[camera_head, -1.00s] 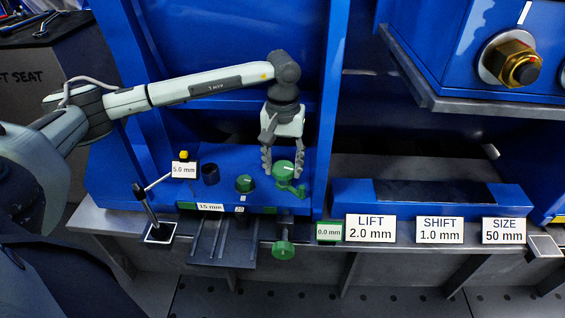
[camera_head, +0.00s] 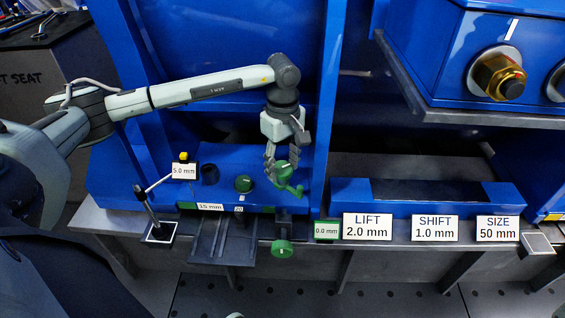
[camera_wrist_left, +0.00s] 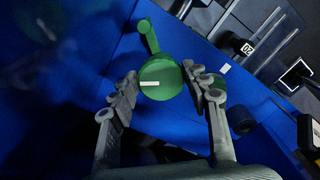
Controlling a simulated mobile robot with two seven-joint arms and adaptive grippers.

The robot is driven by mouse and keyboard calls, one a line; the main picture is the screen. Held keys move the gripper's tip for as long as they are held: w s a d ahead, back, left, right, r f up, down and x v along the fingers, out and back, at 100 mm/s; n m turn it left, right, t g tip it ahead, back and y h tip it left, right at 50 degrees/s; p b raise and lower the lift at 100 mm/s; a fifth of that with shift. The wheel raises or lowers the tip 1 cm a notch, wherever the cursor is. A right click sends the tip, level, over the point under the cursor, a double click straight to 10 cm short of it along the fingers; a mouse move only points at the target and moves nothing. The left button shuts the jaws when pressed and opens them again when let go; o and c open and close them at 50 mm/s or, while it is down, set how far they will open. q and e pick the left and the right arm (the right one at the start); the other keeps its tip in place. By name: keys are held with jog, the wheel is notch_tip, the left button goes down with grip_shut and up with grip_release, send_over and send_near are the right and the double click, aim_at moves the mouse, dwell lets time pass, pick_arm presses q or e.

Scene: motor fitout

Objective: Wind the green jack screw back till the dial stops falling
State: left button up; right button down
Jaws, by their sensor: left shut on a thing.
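My left gripper (camera_head: 277,168) points down and is shut on a green screw head (camera_head: 282,172) with a short side arm, on the blue block. In the left wrist view the round green head (camera_wrist_left: 162,78) with a white mark sits between the two fingers (camera_wrist_left: 165,90), its arm reaching up and left. A second green knob (camera_head: 244,184) stands to its left, and a green handwheel (camera_head: 282,248) hangs at the block's front. The dial display (camera_head: 183,170) on a stand reads 5.0 mm. A green-framed display (camera_head: 327,230) reads 0.0 mm. My right gripper is not in view.
A dark round post (camera_head: 209,174) stands left on the blue block (camera_head: 220,160). Signs read LIFT 2.0 mm (camera_head: 368,227), SHIFT 1.0 mm (camera_head: 436,228) and SIZE 50 mm (camera_head: 498,228). A blue overhang with a brass nut (camera_head: 500,75) is at the upper right.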

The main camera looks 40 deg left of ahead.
aim_at(282, 168)
pick_arm(q)
jog(key=shift+n, duration=0.6)
jog(key=shift+w, duration=0.1)
jog(key=o, duration=1.2)
jog(key=shift+c, duration=0.2)
jog(key=shift+r, duration=0.15)
notch_tip(282, 168, up, 7)
jog(key=shift+r, duration=0.2)
jog(key=shift+f, duration=0.1)
